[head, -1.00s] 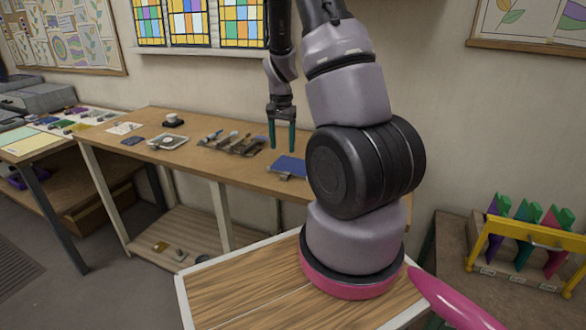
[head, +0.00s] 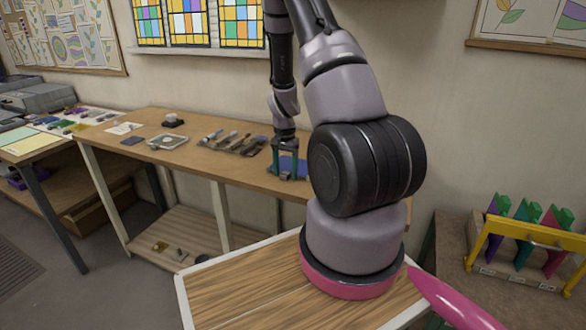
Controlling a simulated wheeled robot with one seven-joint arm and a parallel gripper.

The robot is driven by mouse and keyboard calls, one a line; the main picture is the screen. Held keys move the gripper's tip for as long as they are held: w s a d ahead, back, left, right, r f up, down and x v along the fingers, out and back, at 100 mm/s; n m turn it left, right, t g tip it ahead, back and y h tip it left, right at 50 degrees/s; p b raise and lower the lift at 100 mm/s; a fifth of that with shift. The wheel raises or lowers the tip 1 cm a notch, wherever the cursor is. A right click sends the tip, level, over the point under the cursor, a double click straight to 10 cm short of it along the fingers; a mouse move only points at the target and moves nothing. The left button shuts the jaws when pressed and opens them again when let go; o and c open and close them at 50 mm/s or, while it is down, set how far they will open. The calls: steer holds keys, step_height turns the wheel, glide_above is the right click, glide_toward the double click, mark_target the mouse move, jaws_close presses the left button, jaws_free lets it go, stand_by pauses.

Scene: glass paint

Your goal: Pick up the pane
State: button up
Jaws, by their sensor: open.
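The blue pane (head: 298,164) lies near the right end of the visible wooden bench, partly hidden behind my arm and gripper. It seems to rest on a small support at its front edge. My gripper (head: 285,172) points down with its two teal fingers apart, low at the pane's left part. Whether the fingers touch the pane or straddle its edge cannot be told from this view.
On the bench (head: 196,163) left of the pane lie a row of tools (head: 232,143), a white tray (head: 167,142) and a small dark item with a white top (head: 173,121). A yellow rack (head: 535,238) with coloured sheets stands at the far right.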

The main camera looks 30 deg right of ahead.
jaws_close()
